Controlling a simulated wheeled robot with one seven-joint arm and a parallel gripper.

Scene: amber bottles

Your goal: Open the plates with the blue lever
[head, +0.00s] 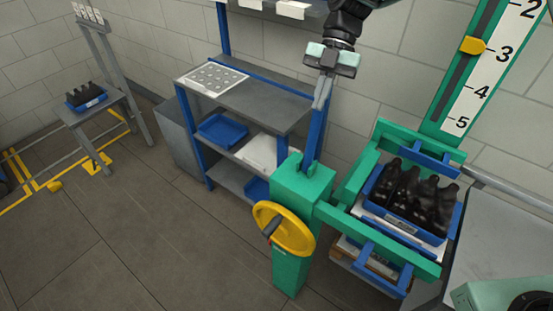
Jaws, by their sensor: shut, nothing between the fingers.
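The blue lever (315,138) appears as a slanted blue bar rising from the top of the green post (303,183). My gripper (319,106) is shut with its fingers pointing down at the lever's upper end. I cannot tell whether they touch it. Two blue plates sit on the green frame, a far one (431,160) and a near one (378,268). Between them is a blue crate (413,232) with several dark bottles (412,195). I cannot tell whether the plates press against the crate.
A yellow handwheel (284,230) is on the green post's front. A numbered scale (483,75) with a yellow pointer (472,45) rises at right. A grey shelf (260,101) stands behind the post. A stand at left holds another bottle crate (87,103). The floor at left front is clear.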

